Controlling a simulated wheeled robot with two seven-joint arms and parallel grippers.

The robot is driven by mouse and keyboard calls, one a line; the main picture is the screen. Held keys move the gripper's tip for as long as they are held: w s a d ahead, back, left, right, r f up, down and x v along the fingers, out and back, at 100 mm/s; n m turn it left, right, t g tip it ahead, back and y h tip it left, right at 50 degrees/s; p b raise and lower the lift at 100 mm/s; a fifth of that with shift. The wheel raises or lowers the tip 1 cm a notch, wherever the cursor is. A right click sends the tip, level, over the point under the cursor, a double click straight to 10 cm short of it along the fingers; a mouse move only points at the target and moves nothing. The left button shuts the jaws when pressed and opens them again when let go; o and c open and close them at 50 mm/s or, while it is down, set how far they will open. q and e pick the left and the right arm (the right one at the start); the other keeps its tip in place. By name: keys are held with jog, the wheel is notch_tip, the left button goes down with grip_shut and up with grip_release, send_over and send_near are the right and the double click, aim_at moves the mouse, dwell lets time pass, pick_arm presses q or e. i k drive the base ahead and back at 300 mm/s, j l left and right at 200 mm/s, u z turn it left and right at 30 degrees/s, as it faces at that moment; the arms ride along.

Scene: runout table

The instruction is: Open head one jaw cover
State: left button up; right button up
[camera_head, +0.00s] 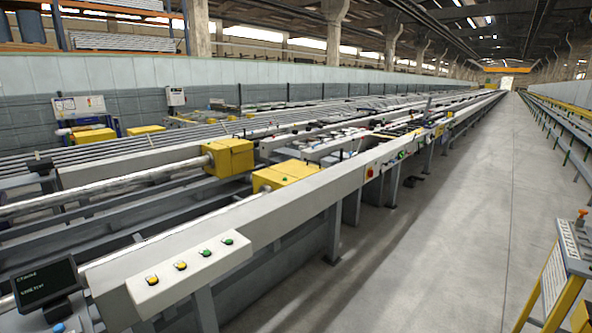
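Two yellow box-shaped heads stand on the long runout table. One yellow head (229,157) sits at the end of a pale round bar on the left. The other yellow head (286,176) is lower and nearer, just behind the long grey beam (250,205). Nothing marks which is head one, and I cannot make out a separate jaw cover or whether one is open. Neither of my grippers is in view.
A button panel (190,268) with yellow and green buttons is on the near beam. A console (572,262) stands at the right. The concrete aisle (440,220) between is clear.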

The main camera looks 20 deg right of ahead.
aim_at(298, 169)
jog(key=i+l+z, duration=0.15)
jog(key=i+l, duration=0.55)
jog(key=i+l+z, duration=0.2)
jog(key=i+l, duration=0.4)
jog(key=i, duration=0.1)
